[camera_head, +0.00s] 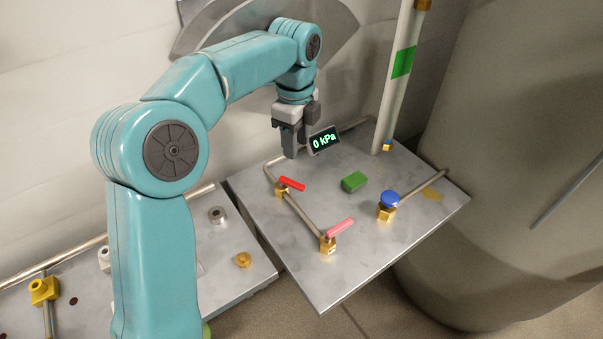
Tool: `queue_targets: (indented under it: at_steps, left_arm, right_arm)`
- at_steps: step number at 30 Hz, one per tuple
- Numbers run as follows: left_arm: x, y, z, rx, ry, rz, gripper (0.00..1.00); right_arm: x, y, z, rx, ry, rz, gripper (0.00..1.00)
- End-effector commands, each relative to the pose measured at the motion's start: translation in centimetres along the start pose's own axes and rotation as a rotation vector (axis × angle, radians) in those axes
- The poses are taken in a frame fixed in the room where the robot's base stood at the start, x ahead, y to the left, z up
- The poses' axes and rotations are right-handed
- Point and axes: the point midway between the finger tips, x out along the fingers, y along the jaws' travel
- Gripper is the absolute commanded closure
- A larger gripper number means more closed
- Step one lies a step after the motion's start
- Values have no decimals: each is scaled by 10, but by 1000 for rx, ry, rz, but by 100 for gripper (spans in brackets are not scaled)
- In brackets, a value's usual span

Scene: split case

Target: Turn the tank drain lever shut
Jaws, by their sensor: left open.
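A red lever (291,184) sits on a brass valve at the left of the grey metal panel (330,285). A pinkish-red lever (340,227) sits on another brass valve (328,244) nearer the front, on the same pipe (305,216). I cannot tell from the picture which of the two is the tank drain lever. My left gripper (297,146) is open and empty, pointing down above the back left of the panel, apart from both levers. The red lever is the nearer one to it. My right gripper is not in view.
A display (324,141) reading "0 kPa" stands close beside my left gripper. The panel also holds a green block (354,182) and a blue knob (389,199). A pale upright tube (398,85) rises behind. A large grey cylinder (510,170) stands at right. A lower panel (225,275) lies left.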

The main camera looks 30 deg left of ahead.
Motion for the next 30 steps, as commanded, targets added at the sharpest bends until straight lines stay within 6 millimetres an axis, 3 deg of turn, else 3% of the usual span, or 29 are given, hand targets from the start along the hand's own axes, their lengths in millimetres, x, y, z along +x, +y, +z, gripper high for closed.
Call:
queue_targets:
  at_steps: [5,19,24,30]
  left_arm:
    - [9,5,2,-2,-1,2,57]
    - [101,7,4,-1,-1,4,57]
    - [116,5,4,-1,0,1,57]
    - [120,3,4,-1,0,0,57]
  right_arm:
    - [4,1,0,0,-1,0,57]
    - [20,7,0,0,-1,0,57]
    - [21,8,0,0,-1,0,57]
    - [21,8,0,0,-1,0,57]
